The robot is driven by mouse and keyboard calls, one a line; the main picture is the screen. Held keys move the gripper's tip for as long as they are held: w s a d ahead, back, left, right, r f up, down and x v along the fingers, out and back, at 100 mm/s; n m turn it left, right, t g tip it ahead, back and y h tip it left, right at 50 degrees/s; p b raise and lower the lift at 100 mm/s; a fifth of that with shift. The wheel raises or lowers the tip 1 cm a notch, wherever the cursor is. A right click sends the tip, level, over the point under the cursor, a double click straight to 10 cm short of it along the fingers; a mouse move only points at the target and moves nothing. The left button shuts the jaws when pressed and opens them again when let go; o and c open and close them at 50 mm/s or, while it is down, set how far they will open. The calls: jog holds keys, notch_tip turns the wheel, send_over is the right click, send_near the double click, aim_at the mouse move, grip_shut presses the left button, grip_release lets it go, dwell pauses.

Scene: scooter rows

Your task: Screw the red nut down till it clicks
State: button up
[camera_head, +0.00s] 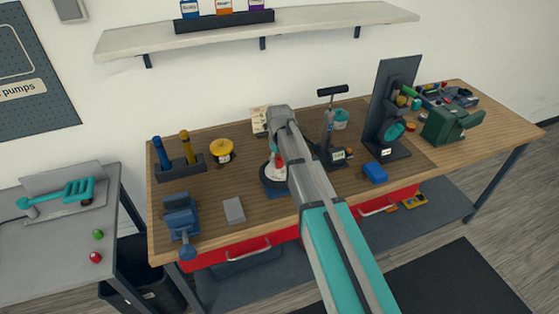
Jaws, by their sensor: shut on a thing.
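The red nut (278,162) shows as a small red patch beside my arm, above a round fixture with a dark blue base (271,187) on the wooden bench. My gripper (275,159) points down over this fixture and is shut on the red nut. My arm covers the right side of the fixture and much of the gripper. The thread under the nut and how far down the nut sits cannot be made out.
A pump-like stand (329,135), a blue block (375,172) and a dark upright panel (390,95) stand to the right. A shelf (200,45) hangs above.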

jog(key=shift+w, duration=0.25)
jog(key=o, duration=1.2)
jog(key=shift+f, duration=0.1)
jog(key=shift+s, duration=0.1)
jog(key=shift+n, duration=0.4)
